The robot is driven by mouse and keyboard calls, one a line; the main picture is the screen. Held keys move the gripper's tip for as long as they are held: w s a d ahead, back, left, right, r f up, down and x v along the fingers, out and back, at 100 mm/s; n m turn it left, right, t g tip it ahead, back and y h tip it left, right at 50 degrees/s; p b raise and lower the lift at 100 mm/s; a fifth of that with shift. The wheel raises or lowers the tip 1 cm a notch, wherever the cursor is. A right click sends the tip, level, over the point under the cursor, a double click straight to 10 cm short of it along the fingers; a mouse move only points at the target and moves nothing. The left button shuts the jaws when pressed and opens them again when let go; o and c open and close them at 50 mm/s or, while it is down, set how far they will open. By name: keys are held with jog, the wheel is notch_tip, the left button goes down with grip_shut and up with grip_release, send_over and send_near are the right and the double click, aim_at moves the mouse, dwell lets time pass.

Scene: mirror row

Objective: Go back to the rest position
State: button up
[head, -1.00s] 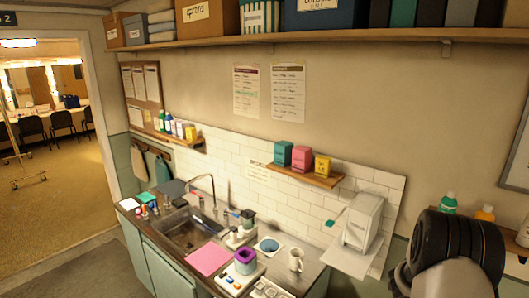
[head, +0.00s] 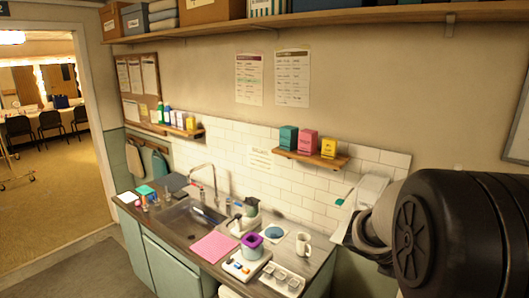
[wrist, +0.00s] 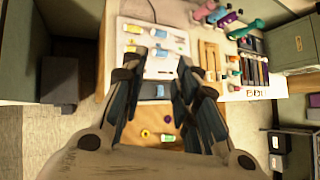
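My gripper (wrist: 157,85) shows in the wrist view with its two dark fingers spread apart. No object is held between them. It hangs above a table or bench, with a white board (wrist: 156,48) bearing small bottles beyond the fingertips. A wooden surface with a small yellow ring (wrist: 145,133) and a green-and-white item (wrist: 168,138) shows between the fingers. In the head view my dark arm fills the lower right, and the gripper itself is out of that picture.
In the head view, a counter with a sink (head: 180,222), a pink mat (head: 214,246), a purple-topped pot (head: 251,245) and a white mug (head: 303,243) runs along the wall. A small shelf (head: 310,158) holds several boxes. Open carpet (head: 40,205) lies left, through the doorway.

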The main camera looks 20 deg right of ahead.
jog(key=s+a+f+m+t+y+b, duration=0.1)
jog(key=s+a+f+m+y+b, duration=0.2)
jog(key=a+m, duration=0.5)
jog(key=s+a+f+m+t+y+b, duration=0.1)
jog(key=s+a+f+m+y+b, duration=0.2)
jog(key=a, duration=1.2)
jog(key=s+a+f+m+t+y+b, duration=0.1)
jog(key=s+a+f+m+y+b, duration=0.2)
jog(key=s+a+m+b, duration=0.4)
jog(key=s+a+m, duration=0.4)
jog(key=m, duration=0.2)
jog(key=shift+s+a+f+m+b, duration=0.25)
jog(key=shift+a+f+m+b, duration=0.05)
jog(key=shift+a+f, duration=0.05)
jog(key=shift+d, duration=0.2)
